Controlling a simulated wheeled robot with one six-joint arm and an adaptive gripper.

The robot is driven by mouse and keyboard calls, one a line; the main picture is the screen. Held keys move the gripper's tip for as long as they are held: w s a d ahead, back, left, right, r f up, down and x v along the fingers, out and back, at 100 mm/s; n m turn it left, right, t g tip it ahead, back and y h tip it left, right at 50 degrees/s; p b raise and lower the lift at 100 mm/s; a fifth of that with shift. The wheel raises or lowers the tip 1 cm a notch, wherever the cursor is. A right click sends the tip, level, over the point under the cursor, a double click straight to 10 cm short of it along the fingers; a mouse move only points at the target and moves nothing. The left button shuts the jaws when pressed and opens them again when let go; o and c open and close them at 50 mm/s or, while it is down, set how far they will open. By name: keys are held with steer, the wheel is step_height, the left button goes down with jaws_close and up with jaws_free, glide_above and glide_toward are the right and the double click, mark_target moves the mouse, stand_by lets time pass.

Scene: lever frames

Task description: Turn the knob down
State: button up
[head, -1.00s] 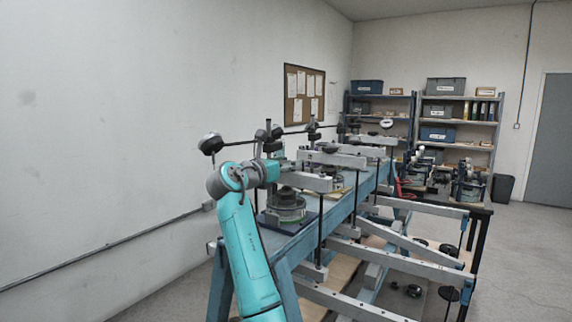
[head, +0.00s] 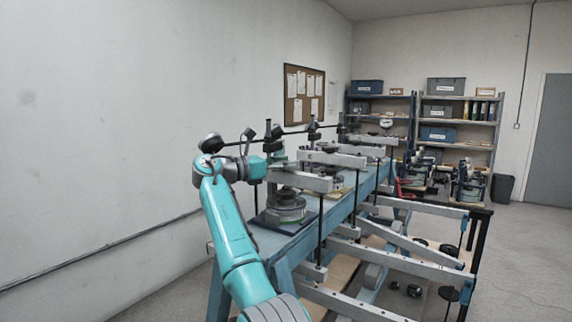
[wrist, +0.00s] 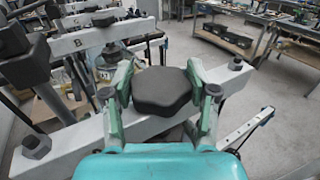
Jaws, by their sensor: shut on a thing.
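A dark, lobed knob (wrist: 161,90) sits on a grey metal beam (wrist: 65,148) in the wrist view. My gripper (wrist: 161,88) has its two green fingers on the left and right sides of the knob and is shut on it. The knob's underside and stem are hidden by the fingers and my teal wrist. In the head view my gripper (head: 277,161) is at the near end of the blue bench, by the nearest grey beam (head: 303,180). The knob cannot be made out there.
A second beam marked B (wrist: 120,33) lies beyond the knob, with a dark block on it. The blue bench (head: 338,212) carries more beams, upright posts and round bases. Shelves (head: 458,130) stand at the back. The floor at right is open.

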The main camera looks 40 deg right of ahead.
steer(key=shift+m+g+y, duration=0.6)
steer(key=shift+m+g, duration=0.6)
steer(key=shift+g, duration=0.8)
steer(key=o, duration=1.2)
steer(key=shift+n+t+h, duration=0.6)
steer(key=shift+n+t, duration=0.5)
steer(key=shift+t, duration=0.7)
